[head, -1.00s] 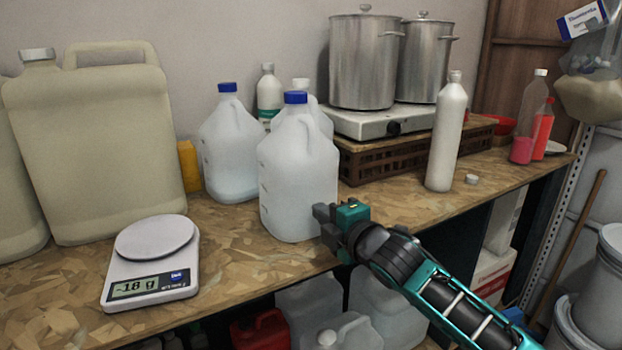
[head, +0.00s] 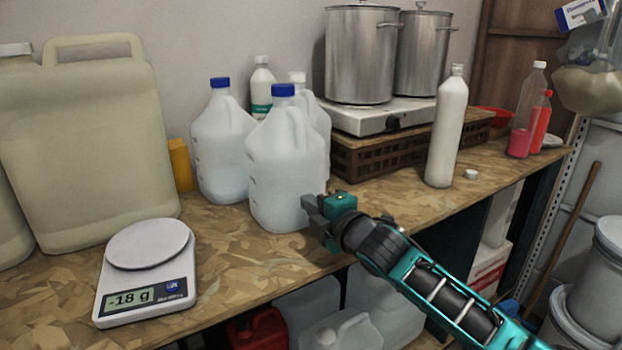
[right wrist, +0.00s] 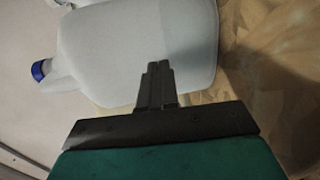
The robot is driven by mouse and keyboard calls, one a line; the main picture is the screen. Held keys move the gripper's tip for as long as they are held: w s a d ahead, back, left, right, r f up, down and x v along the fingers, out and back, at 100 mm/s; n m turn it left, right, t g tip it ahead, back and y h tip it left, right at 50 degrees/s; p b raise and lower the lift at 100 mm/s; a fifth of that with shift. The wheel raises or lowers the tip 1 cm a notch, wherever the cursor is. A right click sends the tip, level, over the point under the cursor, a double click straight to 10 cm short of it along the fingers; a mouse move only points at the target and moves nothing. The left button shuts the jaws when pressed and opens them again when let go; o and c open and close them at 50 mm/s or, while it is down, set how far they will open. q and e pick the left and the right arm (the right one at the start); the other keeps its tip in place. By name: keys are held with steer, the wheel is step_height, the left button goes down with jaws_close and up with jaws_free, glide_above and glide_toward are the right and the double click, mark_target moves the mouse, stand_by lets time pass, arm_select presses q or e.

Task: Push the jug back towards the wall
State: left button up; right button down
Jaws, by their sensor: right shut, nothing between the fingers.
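A translucent white jug with a blue cap (head: 287,165) stands upright on the worktop, in front of the other jugs. My right gripper (head: 312,212) is shut and empty at the jug's lower front right side, low over the front part of the worktop. In the right wrist view the shut fingers (right wrist: 158,82) point at the jug's body (right wrist: 130,45) and overlap it; they look touching or very close. The jug appears sideways there, its blue cap at the left. The wall (head: 250,35) is behind the jugs. My left gripper is not in view.
Another blue-capped jug (head: 222,145) stands behind left, close to the front one. A white bottle (head: 261,88) and a further jug (head: 320,125) are behind. A scale (head: 148,270) lies left, a crate with a hotplate (head: 385,118) right. Worktop between scale and jug is clear.

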steer(key=shift+w+a, duration=0.1)
steer(key=shift+w, duration=0.05)
steer(key=shift+s+d+p, duration=0.35)
steer(key=shift+s+p, duration=0.15)
steer(key=shift+p, duration=0.05)
steer(key=shift+p+v, duration=0.45)
steer(key=shift+v, duration=0.45)
steer(key=shift+f, duration=0.1)
